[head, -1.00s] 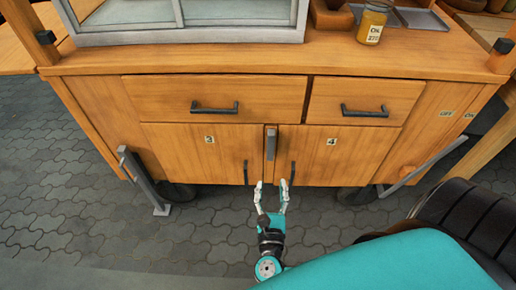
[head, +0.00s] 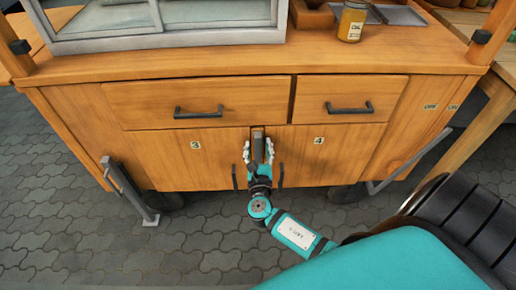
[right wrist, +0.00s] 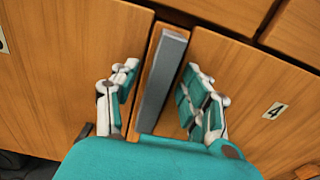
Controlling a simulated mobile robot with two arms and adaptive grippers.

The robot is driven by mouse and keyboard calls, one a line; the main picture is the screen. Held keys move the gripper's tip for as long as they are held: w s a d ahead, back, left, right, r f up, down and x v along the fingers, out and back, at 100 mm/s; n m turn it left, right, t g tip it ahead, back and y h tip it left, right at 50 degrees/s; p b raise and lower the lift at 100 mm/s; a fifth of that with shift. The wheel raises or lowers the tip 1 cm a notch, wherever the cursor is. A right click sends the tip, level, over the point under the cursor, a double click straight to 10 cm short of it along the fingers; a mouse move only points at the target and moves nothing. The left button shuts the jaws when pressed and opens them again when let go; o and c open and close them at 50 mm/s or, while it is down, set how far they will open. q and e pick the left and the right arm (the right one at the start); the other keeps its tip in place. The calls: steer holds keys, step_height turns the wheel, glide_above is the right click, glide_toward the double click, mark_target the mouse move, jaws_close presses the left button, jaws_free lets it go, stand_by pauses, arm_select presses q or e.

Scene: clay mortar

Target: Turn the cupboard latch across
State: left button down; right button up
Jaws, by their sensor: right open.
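The cupboard latch (head: 258,146) is a grey upright bar on the seam between the left door (head: 170,158), marked 3, and the right door (head: 345,155), marked 4. It also shows in the right wrist view (right wrist: 163,80), running lengthwise between my fingers. My right gripper (head: 258,150) is open, with one finger on each side of the latch. In the right wrist view (right wrist: 155,90) gaps show between both fingers and the bar. The gripper partly hides the lower latch in the head view. My left gripper is not in view.
Dark door handles (head: 281,175) hang low beside the seam. Two drawers with dark handles (head: 198,112) sit above the doors. A jar (head: 352,20) and a glass case (head: 160,25) stand on the counter. A grey metal leg (head: 130,190) stands at the left.

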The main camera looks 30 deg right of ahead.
jaws_close()
